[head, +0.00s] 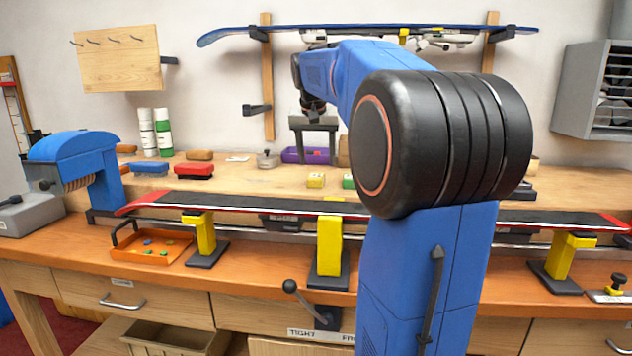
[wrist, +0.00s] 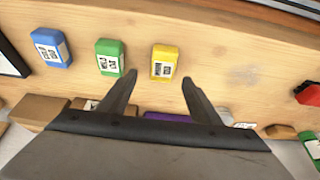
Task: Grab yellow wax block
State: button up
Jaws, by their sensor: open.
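The yellow wax block (wrist: 164,62) lies on the wooden shelf in the wrist view, with a black-and-white label on its upper face. In the head view the yellow block (head: 316,180) sits on the raised back shelf, below my gripper. My gripper (wrist: 157,88) is open and empty. In the wrist view its two dark fingers point towards the yellow block, which shows just beyond and between the tips. In the head view my gripper (head: 314,124) hangs above the shelf. The green block (wrist: 110,57) lies beside the yellow one, to its left in the wrist view.
A blue block (wrist: 51,47) lies further left in the wrist view. A purple tray (head: 306,155) is behind the yellow block. A ski with red ends (head: 150,200) lies across yellow vises in front. Brushes (head: 194,170) and bottles (head: 163,132) stand left on the shelf.

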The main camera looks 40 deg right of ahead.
aim_at(316, 175)
jog(key=shift+a+x, duration=0.2)
jog(key=shift+x, duration=1.3)
jog(key=shift+a+x, duration=0.15)
jog(key=shift+x, duration=1.3)
jog(key=shift+f, duration=0.1)
jog(key=c, duration=1.2)
